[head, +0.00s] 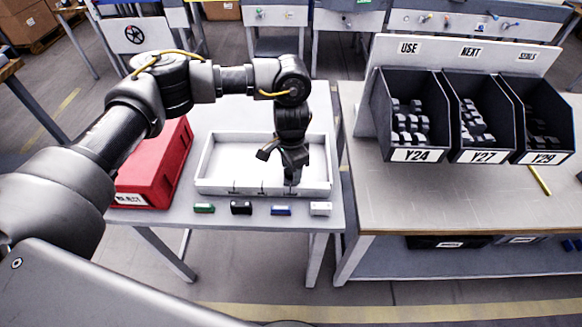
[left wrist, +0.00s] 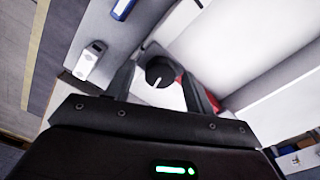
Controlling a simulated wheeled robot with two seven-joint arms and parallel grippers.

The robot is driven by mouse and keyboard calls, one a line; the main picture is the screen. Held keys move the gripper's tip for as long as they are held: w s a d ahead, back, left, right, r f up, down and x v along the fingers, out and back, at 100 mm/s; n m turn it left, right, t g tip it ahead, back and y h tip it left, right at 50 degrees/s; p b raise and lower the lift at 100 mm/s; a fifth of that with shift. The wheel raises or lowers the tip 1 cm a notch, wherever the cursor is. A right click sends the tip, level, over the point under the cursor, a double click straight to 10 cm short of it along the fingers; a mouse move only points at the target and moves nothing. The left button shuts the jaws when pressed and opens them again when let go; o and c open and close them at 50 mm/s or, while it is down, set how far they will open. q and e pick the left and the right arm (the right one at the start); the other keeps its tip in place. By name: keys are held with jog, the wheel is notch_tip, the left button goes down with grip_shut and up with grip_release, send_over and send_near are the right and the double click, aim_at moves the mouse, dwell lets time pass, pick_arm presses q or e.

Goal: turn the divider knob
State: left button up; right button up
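The divider knob (left wrist: 160,72) is a round black knob with a white pointer line, seen in the left wrist view by the white tray's wall. My left gripper (left wrist: 158,84) has its two dark fingers spread, one on each side of the knob, with light gaps showing between; I cannot tell how deep the knob sits. In the head view my left gripper (head: 279,165) points down into the right part of the white tray (head: 212,152), fingers apart, and mostly hides the knob there. My right gripper is not in view.
A red bin (head: 150,172) stands left of the tray. Small green (head: 204,208), black (head: 241,208), blue (head: 281,210) and white (head: 320,209) blocks line the table's front edge. Black bins (head: 412,115) of grey parts stand on the right bench (head: 450,205).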

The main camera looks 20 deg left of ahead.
pick_arm(q)
notch_tip(320, 180, up, 11)
jog(key=shift+f+b, duration=0.15)
jog(key=shift+b, duration=0.25)
dwell(0.6)
